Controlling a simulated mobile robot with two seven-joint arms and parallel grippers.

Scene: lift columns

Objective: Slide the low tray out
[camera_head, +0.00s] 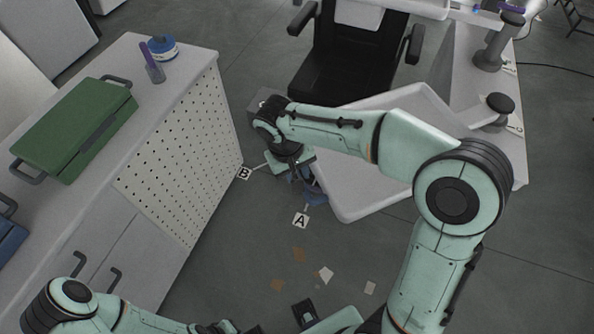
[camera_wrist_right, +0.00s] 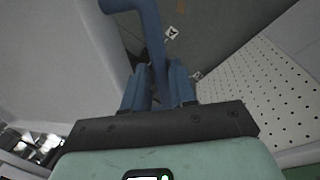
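A pale tray (camera_head: 350,205) with a raised rim and rounded corners lies under my right forearm in the head view, which hides part of it. A blue handle (camera_wrist_right: 150,35) is at its near left corner, beside a tag marked A (camera_head: 300,220); it also shows in the head view (camera_head: 316,198). My right gripper (camera_wrist_right: 160,80) has its blue fingers on either side of the handle bar, close against it, and looks shut on it. My left gripper (camera_head: 228,328) is at the bottom edge of the head view, mostly cut off.
A white cabinet (camera_head: 180,170) with a perforated side stands left, bearing a green case (camera_head: 78,128) and a blue tin (camera_head: 163,48). A tag marked B (camera_head: 244,172) is near its side. A black chair (camera_head: 345,60) stands behind. Paper scraps (camera_head: 326,275) lie on open floor.

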